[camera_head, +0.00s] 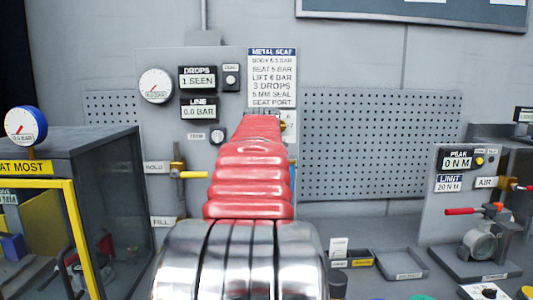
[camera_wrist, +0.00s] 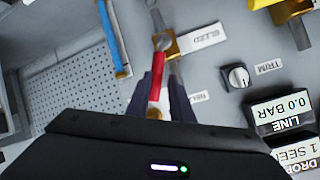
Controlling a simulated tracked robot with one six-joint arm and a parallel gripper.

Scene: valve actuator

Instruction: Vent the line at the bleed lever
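The bleed lever (camera_wrist: 156,92) has a red grip and shows in the wrist view, running from a brass valve body (camera_wrist: 167,45) beside the BLEED label (camera_wrist: 201,38). My gripper (camera_wrist: 160,84) has its dark fingers on either side of the red grip. Whether they press on it I cannot tell. In the head view my red arm hides the lever and my gripper. The LINE display (camera_head: 199,109) reads 0.0 BAR, and the DROPS display (camera_head: 198,78) reads 1 SEEN.
A yellow-handled valve (camera_head: 192,174) is left of my arm. A yellow-framed cabinet (camera_head: 105,175) stands farther left.

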